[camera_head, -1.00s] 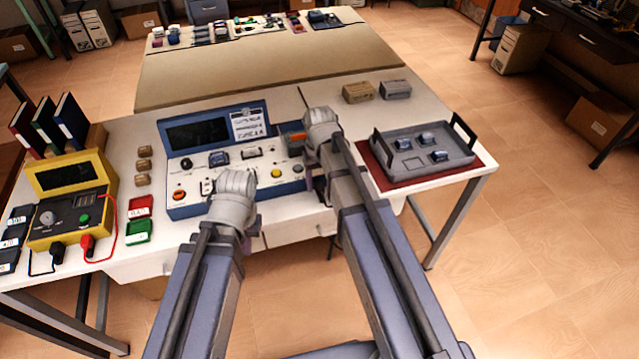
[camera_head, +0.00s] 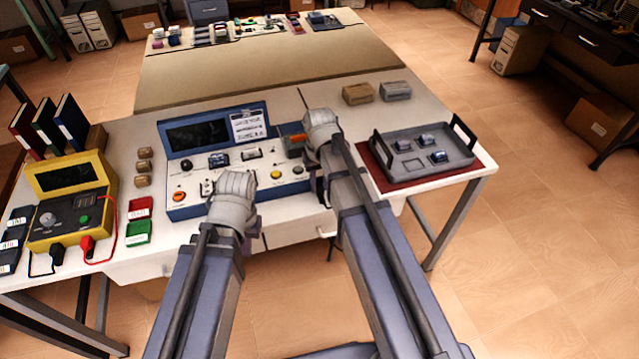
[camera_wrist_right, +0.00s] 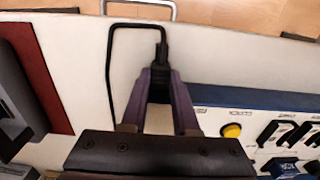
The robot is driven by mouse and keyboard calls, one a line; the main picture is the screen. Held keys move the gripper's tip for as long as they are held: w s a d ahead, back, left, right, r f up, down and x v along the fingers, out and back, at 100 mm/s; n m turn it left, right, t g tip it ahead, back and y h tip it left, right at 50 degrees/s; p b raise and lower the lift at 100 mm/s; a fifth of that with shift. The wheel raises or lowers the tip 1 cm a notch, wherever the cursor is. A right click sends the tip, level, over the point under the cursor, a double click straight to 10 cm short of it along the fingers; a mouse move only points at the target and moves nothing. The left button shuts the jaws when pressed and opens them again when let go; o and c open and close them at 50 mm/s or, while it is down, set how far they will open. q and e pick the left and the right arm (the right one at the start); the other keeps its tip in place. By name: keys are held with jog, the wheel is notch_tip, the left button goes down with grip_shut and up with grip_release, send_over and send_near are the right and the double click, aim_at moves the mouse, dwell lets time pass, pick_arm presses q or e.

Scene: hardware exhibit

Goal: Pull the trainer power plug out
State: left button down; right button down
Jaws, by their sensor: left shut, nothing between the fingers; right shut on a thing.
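The trainer (camera_head: 215,165) is a blue and white console with a raised dark screen, standing on the white bench. My right gripper (camera_wrist_right: 160,92) is shut on the black power plug (camera_wrist_right: 161,78) beside the trainer's side, and its purple fingers flank the plug. A black cable (camera_wrist_right: 109,75) leaves the plug and loops round on the bench. The plug's inner end is hidden, so I cannot tell if it sits in a socket. In the head view my right arm hides the plug. My left gripper (camera_head: 246,244) is shut and empty, mostly hidden by its wrist, in front of the trainer.
A grey tray (camera_head: 405,166) on a red mat (camera_head: 390,181) lies to the right. A yellow meter (camera_head: 62,215), red bin (camera_head: 140,207) and green bin (camera_head: 138,232) stand to the left. Two small boxes (camera_head: 357,94) are behind.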

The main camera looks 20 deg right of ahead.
dwell(0.6)
jog(key=s, duration=0.2)
jog(key=shift+s, duration=0.3)
jog(key=c, duration=0.6)
grip_release()
jog(key=shift+c, duration=0.2)
jog(key=shift+w, duration=0.1)
notch_tip(320, 180, up, 8)
jog(key=p, duration=0.7)
jog(key=shift+p, duration=0.4)
jog(key=shift+f, duration=0.15)
